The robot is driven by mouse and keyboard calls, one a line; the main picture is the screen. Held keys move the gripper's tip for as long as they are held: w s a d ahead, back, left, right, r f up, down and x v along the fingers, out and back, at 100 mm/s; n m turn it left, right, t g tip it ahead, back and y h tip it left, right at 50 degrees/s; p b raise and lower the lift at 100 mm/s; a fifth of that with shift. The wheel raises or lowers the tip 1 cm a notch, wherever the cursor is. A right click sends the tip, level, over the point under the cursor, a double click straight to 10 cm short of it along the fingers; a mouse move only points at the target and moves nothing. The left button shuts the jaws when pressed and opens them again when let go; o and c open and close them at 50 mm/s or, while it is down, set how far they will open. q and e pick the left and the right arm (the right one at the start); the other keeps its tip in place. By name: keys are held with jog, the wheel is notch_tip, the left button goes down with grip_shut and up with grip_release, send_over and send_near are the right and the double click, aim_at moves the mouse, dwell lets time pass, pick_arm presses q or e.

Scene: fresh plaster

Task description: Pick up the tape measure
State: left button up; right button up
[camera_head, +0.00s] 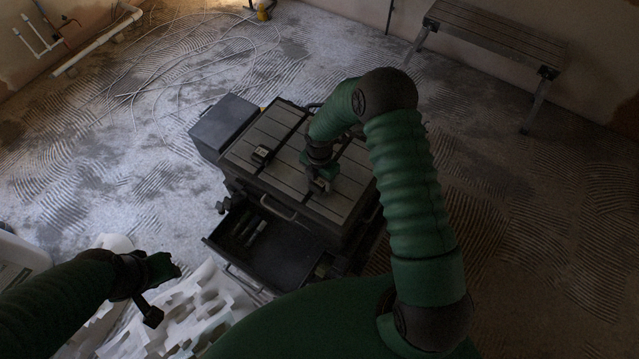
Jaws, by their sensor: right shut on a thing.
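My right gripper (319,186) is low over the slatted top of the dark tool cart (345,208), right of its middle. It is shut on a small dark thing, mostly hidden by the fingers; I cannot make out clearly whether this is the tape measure. Another small black item with a pale face (262,155) lies on the cart top, left of my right gripper and apart from it; it is too small to name surely. My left gripper (163,291) is at the lower left, away from the cart, with its fingers apart and empty.
An open drawer (282,263) with a few tools juts from the cart's near side. A dark box (222,125) stands against its left. Crumpled white sheeting (185,318) lies below my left gripper. A bench (495,35) and loose cable (180,60) are farther back.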

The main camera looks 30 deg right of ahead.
aim_at(320, 181)
jog(key=shift+r, duration=0.4)
notch_tip(320, 181, up, 2)
jog(key=shift+d+r, duration=0.1)
jog(key=shift+r, duration=0.1)
jog(key=s, duration=0.5)
jog(key=s+r, duration=0.1)
jog(key=s, duration=0.4)
jog(key=s+b, duration=0.1)
jog(key=s, duration=0.5)
jog(key=shift+r, duration=0.4)
jog(key=shift+s, duration=0.1)
